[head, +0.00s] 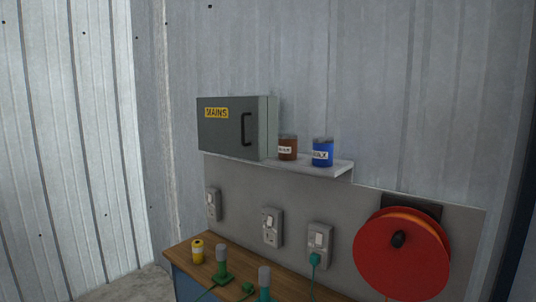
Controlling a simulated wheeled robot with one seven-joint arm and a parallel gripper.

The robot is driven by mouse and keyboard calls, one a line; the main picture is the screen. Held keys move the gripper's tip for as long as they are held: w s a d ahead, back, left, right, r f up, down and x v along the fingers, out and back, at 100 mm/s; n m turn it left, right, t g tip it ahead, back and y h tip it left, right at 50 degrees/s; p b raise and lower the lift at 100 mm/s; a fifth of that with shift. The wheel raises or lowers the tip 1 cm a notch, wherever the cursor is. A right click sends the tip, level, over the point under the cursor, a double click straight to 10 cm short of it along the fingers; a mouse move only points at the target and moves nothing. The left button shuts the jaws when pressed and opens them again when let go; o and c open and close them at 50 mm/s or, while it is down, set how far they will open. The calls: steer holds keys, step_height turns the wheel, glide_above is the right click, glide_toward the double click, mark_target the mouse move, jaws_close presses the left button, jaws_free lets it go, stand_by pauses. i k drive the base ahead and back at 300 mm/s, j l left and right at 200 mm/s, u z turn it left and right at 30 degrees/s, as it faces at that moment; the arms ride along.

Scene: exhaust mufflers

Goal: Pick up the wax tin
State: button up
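The wax tin (322,152) is a blue cylinder with a grey lid and a white label reading "WAX". It stands upright near the right end of a narrow pale shelf (340,169). A brown tin (288,148) with a pale label stands just left of it, with a small gap between them. My gripper is not in view.
A grey "MAINS" box (228,135) with a black handle sits left of the tins. Below are wall sockets (271,227), a red cable reel (402,255) and a wooden bench (183,256) holding a yellow tin (197,252) and green-based items (222,265). Corrugated metal wall stands behind.

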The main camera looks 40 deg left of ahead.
mark_target(323, 147)
steer(key=j+u, duration=0.35)
steer(key=i+j+u, duration=0.1)
steer(key=u, duration=0.3)
steer(key=i+j+u, duration=0.15)
steer(key=u, duration=0.2)
